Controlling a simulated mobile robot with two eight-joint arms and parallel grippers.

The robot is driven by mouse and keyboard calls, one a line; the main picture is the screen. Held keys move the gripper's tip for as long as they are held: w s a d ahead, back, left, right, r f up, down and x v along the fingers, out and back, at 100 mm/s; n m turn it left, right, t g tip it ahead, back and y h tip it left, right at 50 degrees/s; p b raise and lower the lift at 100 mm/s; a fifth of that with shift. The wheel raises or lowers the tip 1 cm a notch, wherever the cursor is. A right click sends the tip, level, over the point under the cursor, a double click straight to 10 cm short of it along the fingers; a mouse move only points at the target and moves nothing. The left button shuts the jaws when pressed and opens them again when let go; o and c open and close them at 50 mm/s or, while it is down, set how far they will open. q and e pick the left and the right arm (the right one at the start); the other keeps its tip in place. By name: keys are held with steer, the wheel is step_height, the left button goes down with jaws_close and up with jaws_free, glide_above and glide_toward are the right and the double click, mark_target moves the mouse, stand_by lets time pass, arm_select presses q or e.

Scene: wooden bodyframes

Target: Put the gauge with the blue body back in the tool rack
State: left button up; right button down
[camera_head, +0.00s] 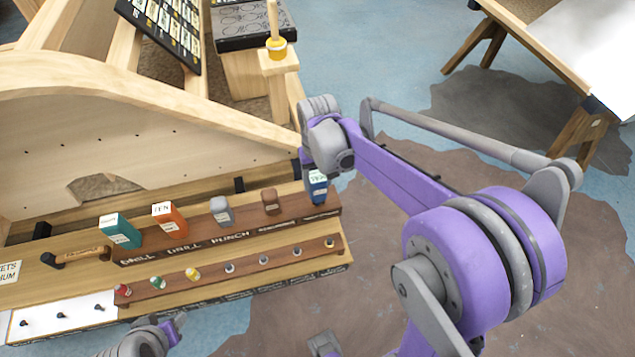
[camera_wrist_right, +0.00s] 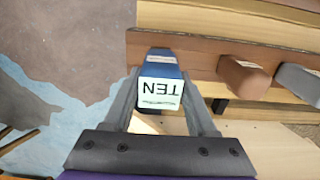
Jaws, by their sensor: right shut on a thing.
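The gauge with the blue body (camera_head: 317,188) is at the right end of the dark wooden tool rack (camera_head: 255,229).
Along the rack stand a teal block (camera_head: 120,232), an orange block (camera_head: 168,217), a grey block (camera_head: 221,211) and a brown block (camera_head: 270,201). A lower rail (camera_head: 215,273) holds several small coloured pegs. A wooden-handled tool (camera_head: 78,256) lies left.

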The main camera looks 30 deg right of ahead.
steer(key=shift+f, duration=0.7)
steer(key=shift+f+b, duration=0.3)
steer(key=shift+c, duration=1)
jaws_free()
steer(key=shift+r, duration=0.1)
